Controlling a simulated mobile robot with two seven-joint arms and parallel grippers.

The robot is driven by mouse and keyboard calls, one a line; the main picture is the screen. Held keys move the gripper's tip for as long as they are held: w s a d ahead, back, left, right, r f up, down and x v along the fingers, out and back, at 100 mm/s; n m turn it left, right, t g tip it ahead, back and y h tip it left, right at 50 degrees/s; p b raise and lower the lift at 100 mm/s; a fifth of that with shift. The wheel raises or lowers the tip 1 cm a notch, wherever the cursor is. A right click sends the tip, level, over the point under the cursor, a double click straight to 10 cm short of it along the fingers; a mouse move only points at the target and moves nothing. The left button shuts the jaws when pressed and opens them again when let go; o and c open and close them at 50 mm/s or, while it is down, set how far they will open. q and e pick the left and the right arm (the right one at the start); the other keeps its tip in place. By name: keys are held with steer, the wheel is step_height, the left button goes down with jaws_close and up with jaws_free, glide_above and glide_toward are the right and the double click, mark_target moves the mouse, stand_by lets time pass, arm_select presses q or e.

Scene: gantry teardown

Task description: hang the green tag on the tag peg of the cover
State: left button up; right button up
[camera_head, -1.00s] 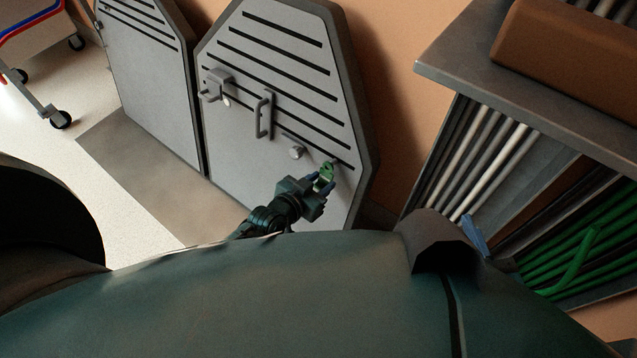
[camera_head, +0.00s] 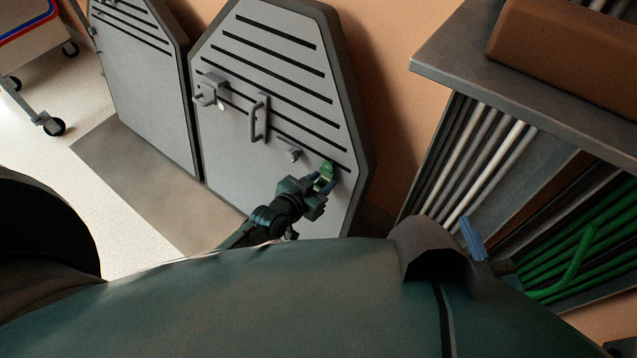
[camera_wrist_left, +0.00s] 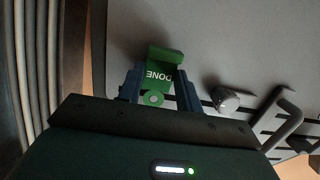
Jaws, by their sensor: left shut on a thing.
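The green tag (camera_head: 326,173) is held in my left gripper (camera_head: 321,183) in front of the lower right of the grey slatted cover (camera_head: 262,72). In the left wrist view the tag (camera_wrist_left: 160,76), marked "DONE" and with a round hole, sits between the blue fingers of that gripper (camera_wrist_left: 158,88). A short round knob (camera_head: 292,155) sticks out of the cover left of the tag; it also shows in the left wrist view (camera_wrist_left: 224,98). I cannot tell whether it is the tag peg. A blue finger of my right gripper (camera_head: 473,238) shows at the right, mostly hidden by my body.
The cover has a bar handle (camera_head: 260,118) and a latch (camera_head: 211,90). A second grey panel (camera_head: 146,75) stands left of it. A rack with white and green rods (camera_head: 545,200) stands right, with a brown block (camera_head: 570,45) on top. A wheeled cart (camera_head: 28,70) is far left.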

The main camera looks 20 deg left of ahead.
arm_select(q)
steer(key=shift+w+d+f, duration=0.1)
steer(key=shift+w+f, duration=0.05)
steer(key=shift+w, duration=0.15)
steer(key=o, duration=1.1)
steer(key=shift+o, duration=0.2)
